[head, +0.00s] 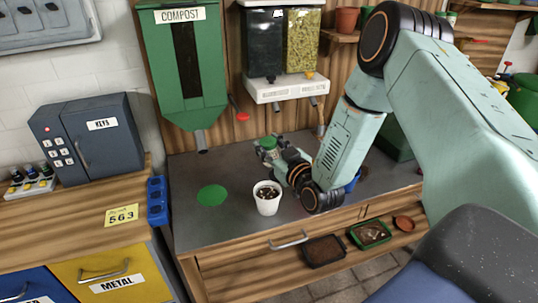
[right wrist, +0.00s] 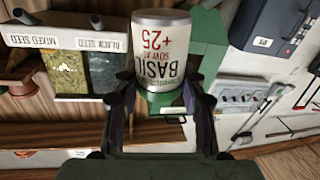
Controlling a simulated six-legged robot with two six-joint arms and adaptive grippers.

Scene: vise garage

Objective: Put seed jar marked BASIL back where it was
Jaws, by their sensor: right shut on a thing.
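The seed jar (right wrist: 160,50) fills the upper middle of the right wrist view. Its white label reads BASIL, SOW AT +25, upside down in that picture. My right gripper (right wrist: 160,92) is shut on it, one finger on each side. In the head view the small jar (head: 267,144) is at the end of my right gripper (head: 275,152), over the back of the grey bench top; I cannot tell its exact height. My left gripper is not in view.
A white pot (head: 267,200) with dark filling stands in front of my gripper. A flat green disc (head: 212,195) lies left of it, bare. The green COMPOST dispenser (head: 182,60) and seed dispensers (head: 285,90) hang behind. The bench's left part (head: 200,228) is clear.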

